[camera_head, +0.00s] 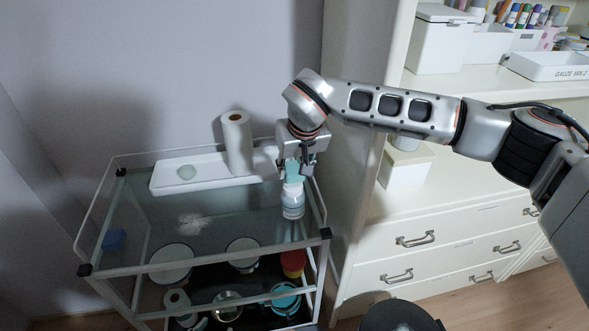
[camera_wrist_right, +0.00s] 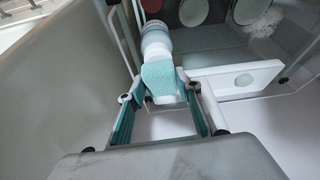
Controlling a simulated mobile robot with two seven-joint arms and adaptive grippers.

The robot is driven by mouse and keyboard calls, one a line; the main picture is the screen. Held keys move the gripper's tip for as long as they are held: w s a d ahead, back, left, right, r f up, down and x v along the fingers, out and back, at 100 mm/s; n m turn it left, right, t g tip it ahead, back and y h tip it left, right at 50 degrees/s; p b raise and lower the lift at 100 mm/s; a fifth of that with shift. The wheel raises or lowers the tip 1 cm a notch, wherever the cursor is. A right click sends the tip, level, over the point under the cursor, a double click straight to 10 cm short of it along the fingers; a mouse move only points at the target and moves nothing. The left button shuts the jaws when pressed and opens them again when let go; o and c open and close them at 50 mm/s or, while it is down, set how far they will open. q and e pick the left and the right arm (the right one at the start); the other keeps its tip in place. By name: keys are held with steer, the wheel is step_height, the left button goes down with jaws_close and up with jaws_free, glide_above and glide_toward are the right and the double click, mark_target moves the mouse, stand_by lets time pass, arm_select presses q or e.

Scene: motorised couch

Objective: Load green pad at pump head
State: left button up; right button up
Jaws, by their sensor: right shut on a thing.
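A white pump bottle (camera_head: 293,205) with a blue-tinted label stands at the right end of the trolley's glass top. Its white upper part shows in the right wrist view (camera_wrist_right: 155,38). The green pad (camera_wrist_right: 160,77), teal and cloth-like, is at the bottle's pump head; it also shows in the head view (camera_head: 293,170). My right gripper (camera_head: 294,173) points down over the bottle, its fingers (camera_wrist_right: 161,95) on both sides of the pad and shut on it. The pad hides the pump head, so I cannot tell whether it touches. My left gripper is out of view.
A white tray (camera_head: 160,186) holding a pale green disc (camera_head: 187,172) lies along the back of the trolley. A paper roll (camera_head: 237,143) stands at it, left of my gripper. Dishes and a red container (camera_head: 293,262) sit below. A white cabinet (camera_head: 400,262) stands right of the trolley.

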mark_target(294, 171)
steer(key=shift+r+p, duration=1.6)
steer(key=shift+r, duration=1)
